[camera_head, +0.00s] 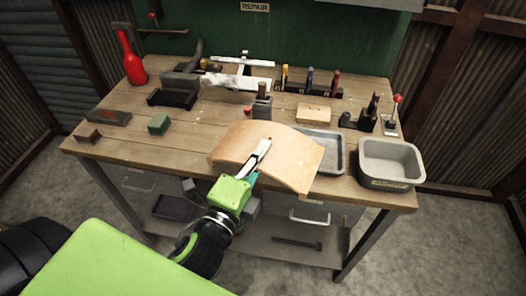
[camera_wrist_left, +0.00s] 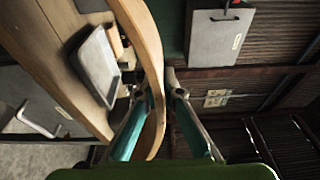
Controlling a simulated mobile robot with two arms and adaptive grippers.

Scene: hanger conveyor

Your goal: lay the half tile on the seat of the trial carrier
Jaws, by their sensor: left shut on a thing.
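The half tile appears to be the curved, light wooden sheet (camera_head: 287,160), held above the front of the workbench. My left gripper (camera_head: 260,150) is shut on its near edge. In the left wrist view the sheet (camera_wrist_left: 150,45) shows edge-on, clamped between the two fingers of my left gripper (camera_wrist_left: 158,88). The trial carrier is not clearly identifiable. A white metal frame (camera_head: 243,61) with a white bar stands at the back of the bench and may be it. Its seat cannot be made out. My right gripper is not in view.
The bench's front left is mostly clear.

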